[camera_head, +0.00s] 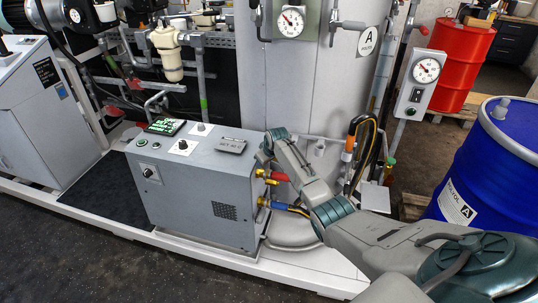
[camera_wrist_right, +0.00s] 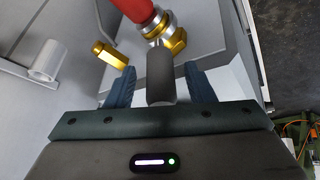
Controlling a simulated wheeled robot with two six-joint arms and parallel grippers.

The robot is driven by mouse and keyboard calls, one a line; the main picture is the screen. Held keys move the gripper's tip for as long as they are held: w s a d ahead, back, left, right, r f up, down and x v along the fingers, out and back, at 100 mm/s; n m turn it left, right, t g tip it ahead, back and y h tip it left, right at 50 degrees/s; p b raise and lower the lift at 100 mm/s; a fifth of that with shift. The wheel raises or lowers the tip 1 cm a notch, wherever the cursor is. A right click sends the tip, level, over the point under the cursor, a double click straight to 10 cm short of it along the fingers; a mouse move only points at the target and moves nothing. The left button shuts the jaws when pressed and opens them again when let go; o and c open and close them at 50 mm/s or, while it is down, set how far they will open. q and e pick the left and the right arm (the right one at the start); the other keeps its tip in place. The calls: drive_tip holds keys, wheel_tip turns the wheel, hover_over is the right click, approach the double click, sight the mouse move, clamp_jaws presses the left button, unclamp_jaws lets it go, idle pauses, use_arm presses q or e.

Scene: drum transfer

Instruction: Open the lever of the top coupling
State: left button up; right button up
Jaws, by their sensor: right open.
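The top coupling, brass and silver with a red sleeve, sits on the right side of the grey cabinet in the head view (camera_head: 263,174). It also shows at the top of the right wrist view (camera_wrist_right: 155,28). A dark grey cylindrical grip, seemingly its lever (camera_wrist_right: 160,78), lies between the fingers of my right gripper (camera_wrist_right: 160,70). The fingers are open, with a gap on each side of the grip. In the head view my right arm reaches the cabinet's right edge and its fingers are hard to make out. My left gripper is not in view.
A lower brass coupling with a blue sleeve (camera_head: 280,206) sits just under the top one. The grey cabinet (camera_head: 185,205) stands left of my arm. A tall grey tank (camera_head: 310,85) is behind. A blue drum (camera_head: 490,170) and red drum (camera_head: 460,62) stand at right.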

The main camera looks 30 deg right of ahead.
drive_tip(key=b+v, duration=0.1)
drive_tip(key=v, duration=0.8)
drive_tip(key=shift+r, duration=0.1)
drive_tip(key=s+a+f+g+b, duration=0.1)
drive_tip(key=s+a+f, duration=0.1)
drive_tip(key=s+f, duration=0.8)
drive_tip(key=s+a+f+m+g, duration=0.1)
drive_tip(key=s+f, duration=0.4)
drive_tip(key=f, duration=1.1)
drive_tip(key=s+a+f+b, duration=0.1)
drive_tip(key=s+a+f, duration=0.1)
drive_tip(key=s+f, duration=0.8)
drive_tip(key=s+a+f+g+b, duration=0.1)
drive_tip(key=s+a+f, duration=0.1)
drive_tip(key=s+f, duration=0.7)
drive_tip(key=s+a+f+g, duration=0.1)
drive_tip(key=s+a+f, duration=0.2)
drive_tip(key=s+f, duration=0.5)
drive_tip(key=s+a+f, duration=0.2)
drive_tip(key=s+f, duration=0.1)
drive_tip(key=s, duration=0.8)
drive_tip(key=s+a+f, duration=0.3)
drive_tip(key=s, duration=0.9)
drive_tip(key=shift+a+f+g+b, duration=0.2)
drive_tip(key=shift+a+g+b, duration=0.05)
drive_tip(key=shift+g+b, duration=0.1)
